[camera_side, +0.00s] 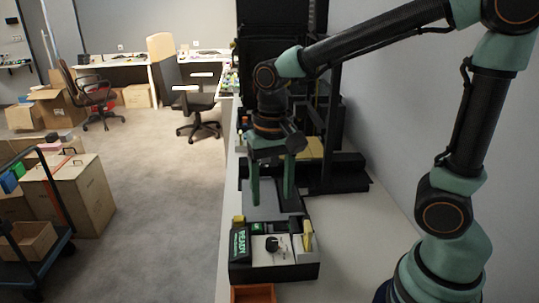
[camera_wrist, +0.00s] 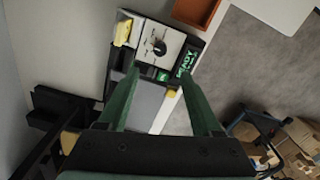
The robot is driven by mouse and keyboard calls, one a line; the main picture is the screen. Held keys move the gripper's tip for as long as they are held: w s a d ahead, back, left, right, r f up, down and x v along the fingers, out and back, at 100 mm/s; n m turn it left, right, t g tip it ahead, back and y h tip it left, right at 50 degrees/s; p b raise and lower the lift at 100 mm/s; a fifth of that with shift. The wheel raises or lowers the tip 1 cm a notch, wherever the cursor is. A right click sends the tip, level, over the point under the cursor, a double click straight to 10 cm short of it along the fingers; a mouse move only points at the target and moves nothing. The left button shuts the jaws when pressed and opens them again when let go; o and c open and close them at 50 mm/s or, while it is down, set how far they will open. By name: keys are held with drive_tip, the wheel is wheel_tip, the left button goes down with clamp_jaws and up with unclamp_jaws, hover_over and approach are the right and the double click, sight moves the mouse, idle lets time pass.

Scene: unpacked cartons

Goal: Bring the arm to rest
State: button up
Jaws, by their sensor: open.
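My gripper (camera_side: 270,200) is open and empty, with its two green fingers pointing down over the workbench. In the wrist view its fingers (camera_wrist: 163,95) stand apart with a grey plate behind and between them. A black station (camera_side: 275,270) with a white panel, a dark knob (camera_side: 274,246) and a green "READY" display (camera_side: 239,244) stands on the bench just in front of the gripper. The station's white panel also shows in the wrist view (camera_wrist: 172,39). My arm reaches in from the right, bent and raised above the bench.
An orange tray (camera_side: 253,293) sits at the bench's near edge. A tall black frame (camera_side: 328,110) stands behind the gripper. Bare bench surface (camera_side: 355,250) lies right of the station. A cart (camera_side: 35,240) and cartons (camera_side: 85,195) stand on the floor to the left.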

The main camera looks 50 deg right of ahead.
drive_tip(key=s+d+r+n+t, duration=0.2)
drive_tip(key=d+r+n+t, duration=0.3)
drive_tip(key=d+n, duration=0.1)
drive_tip(key=shift+s+r+t, duration=0.25)
drive_tip(key=shift+s+t, duration=0.05)
idle(0.4)
